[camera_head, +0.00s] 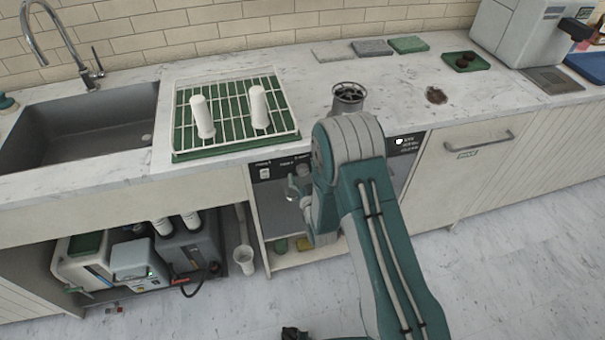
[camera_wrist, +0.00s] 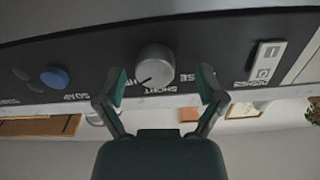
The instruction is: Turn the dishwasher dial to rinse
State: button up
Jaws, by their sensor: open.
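The dishwasher dial (camera_wrist: 153,66) is a round grey knob on a dark control panel (camera_wrist: 110,52) in the wrist view. A dark pointer mark on it runs toward the lower left in that picture. The panel lettering is upside down; I can partly read "SHORT" below the dial and letters ending "SE" to its right. My gripper (camera_wrist: 158,88) is open. Its green-padded fingers stand on either side of the dial, just below it in the picture, and hold nothing. In the head view my arm covers much of the dishwasher front (camera_head: 270,215), and my gripper is largely hidden.
A blue button (camera_wrist: 54,77) and a rocker switch (camera_wrist: 264,62) flank the dial. Above the dishwasher, a drying rack (camera_head: 219,137) with two white cylinders stands on the counter near the sink (camera_head: 85,140). A metal round vessel (camera_head: 349,97) stands behind my arm. The floor right is clear.

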jog(key=shift+w, duration=0.25)
jog(key=shift+d, duration=0.25)
jog(key=shift+a, duration=0.1)
jog(key=c, duration=1.1)
jog(key=shift+c, duration=0.2)
